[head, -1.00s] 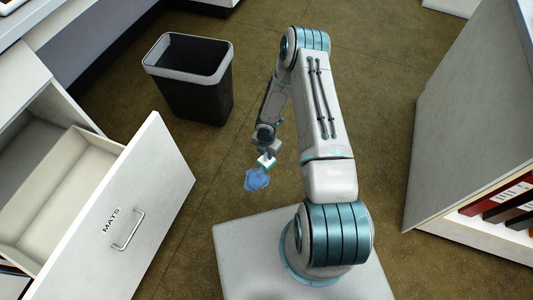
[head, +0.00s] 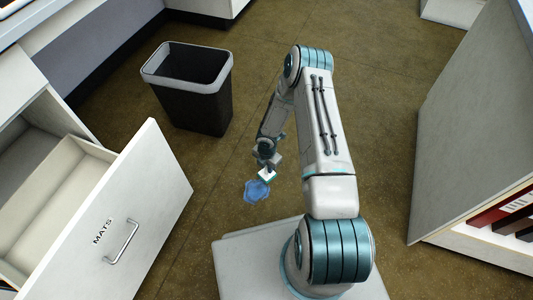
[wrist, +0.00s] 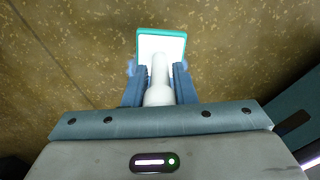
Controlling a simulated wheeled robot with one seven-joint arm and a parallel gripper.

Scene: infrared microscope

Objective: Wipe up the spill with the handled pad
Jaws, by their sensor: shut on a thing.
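The spill (head: 256,191) is a blue patch on the brown floor, left of my arm in the head view. My gripper (wrist: 158,82) is shut on the white handle of the pad (wrist: 162,42). The pad is a white plate with a teal edge. It also shows small in the head view (head: 267,174), just beyond the upper right edge of the spill. I cannot tell whether it touches the floor. In the wrist view, only a bit of blue shows beside the fingers; the pad and fingers hide what lies behind them.
A black waste bin (head: 190,95) with a grey rim stands beyond the spill. An open white drawer marked MATS (head: 105,225) juts out at left. A white shelf unit (head: 475,130) with binders stands at right. Bare floor surrounds the spill.

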